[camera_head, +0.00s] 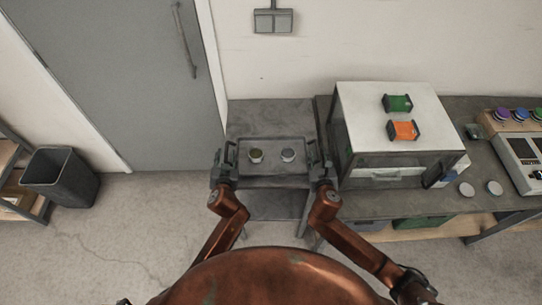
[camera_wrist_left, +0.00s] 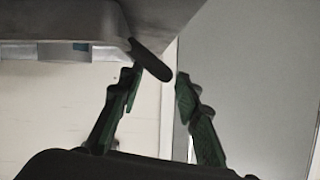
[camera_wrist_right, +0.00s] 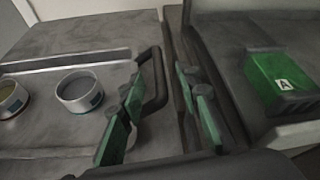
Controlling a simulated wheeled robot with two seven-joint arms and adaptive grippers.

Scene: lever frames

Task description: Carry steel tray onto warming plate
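The grey steel tray (camera_head: 272,182) carries two small cups: one with dark yellowish contents (camera_head: 256,156), one grey (camera_head: 288,155). It is over a grey stand (camera_head: 270,115); I cannot tell whether it touches it. My left gripper (camera_head: 228,165) is at the tray's left end, open, with a dark handle (camera_wrist_left: 150,60) at its fingertips. My right gripper (camera_head: 315,165) is at the right end. In the right wrist view its fingers (camera_wrist_right: 160,85) are apart, with the looped black handle (camera_wrist_right: 158,82) between them. I cannot clearly identify the warming plate.
A white-topped box (camera_head: 365,130) stands right of the tray, with a green block (camera_head: 398,103) and an orange block (camera_head: 403,130) on top. The grey bench (camera_head: 480,170) continues right, with a control panel (camera_head: 522,155). A dark bin (camera_head: 62,178) stands left; the floor between is clear.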

